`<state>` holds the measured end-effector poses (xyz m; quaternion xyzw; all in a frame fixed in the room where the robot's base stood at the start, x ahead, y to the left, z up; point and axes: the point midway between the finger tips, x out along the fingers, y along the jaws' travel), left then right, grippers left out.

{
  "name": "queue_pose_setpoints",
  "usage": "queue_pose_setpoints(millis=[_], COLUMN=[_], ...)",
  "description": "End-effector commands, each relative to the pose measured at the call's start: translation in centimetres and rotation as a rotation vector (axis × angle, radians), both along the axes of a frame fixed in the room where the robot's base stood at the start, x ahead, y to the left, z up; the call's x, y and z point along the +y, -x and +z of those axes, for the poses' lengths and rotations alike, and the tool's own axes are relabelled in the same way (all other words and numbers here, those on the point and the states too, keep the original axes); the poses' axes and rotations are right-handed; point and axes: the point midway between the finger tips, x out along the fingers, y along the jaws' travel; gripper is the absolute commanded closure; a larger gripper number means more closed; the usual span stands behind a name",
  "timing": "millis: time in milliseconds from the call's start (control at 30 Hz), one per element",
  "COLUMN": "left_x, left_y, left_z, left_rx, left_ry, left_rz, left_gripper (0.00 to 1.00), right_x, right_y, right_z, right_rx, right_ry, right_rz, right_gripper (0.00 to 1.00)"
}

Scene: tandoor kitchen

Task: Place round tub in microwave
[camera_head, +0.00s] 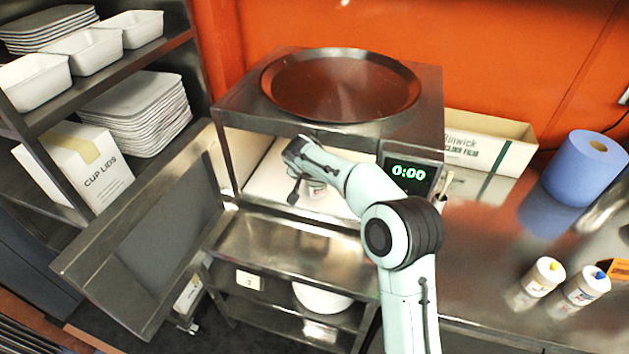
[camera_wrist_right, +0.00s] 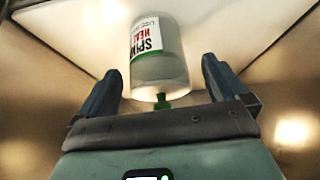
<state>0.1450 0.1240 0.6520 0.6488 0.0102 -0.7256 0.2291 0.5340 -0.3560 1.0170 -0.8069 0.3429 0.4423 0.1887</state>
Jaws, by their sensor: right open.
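The microwave (camera_head: 238,185) is a steel box on the counter, its door (camera_head: 140,240) swung wide open to the left. The round tub (camera_wrist_right: 160,62) is a clear cylinder with a white, red and black label and a green part at its near end. It stands on the pale microwave floor; in the head view a small bit of it (camera_head: 317,187) shows below my gripper, the rest hidden. My right gripper (camera_head: 302,172) is inside the microwave, open. In the right wrist view its fingers (camera_wrist_right: 161,72) are apart, with the tub just beyond and between them, no contact visible. My left gripper is out of view.
A large round pan (camera_head: 340,85) lies on top of the microwave. A shelf rack (camera_head: 120,65) with trays stands left, near the door. A cling film box (camera_head: 490,140), blue roll (camera_head: 583,168) and two small bottles (camera_head: 545,275) sit on the right counter.

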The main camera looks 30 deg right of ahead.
Motion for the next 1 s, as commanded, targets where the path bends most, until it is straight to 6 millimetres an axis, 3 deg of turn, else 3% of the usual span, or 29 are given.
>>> queue_pose_setpoints(millis=[300,1000], left_x=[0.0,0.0], left_y=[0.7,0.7], left_z=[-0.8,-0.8], left_rx=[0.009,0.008], left_ry=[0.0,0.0], left_rz=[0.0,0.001], left_gripper=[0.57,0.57], right_x=[1.6,1.7], right_y=[1.6,1.7], right_z=[3.3,3.6], right_rx=[0.001,0.002], right_ry=[0.0,0.0], right_rz=[0.002,0.0], right_gripper=[0.0,0.0])
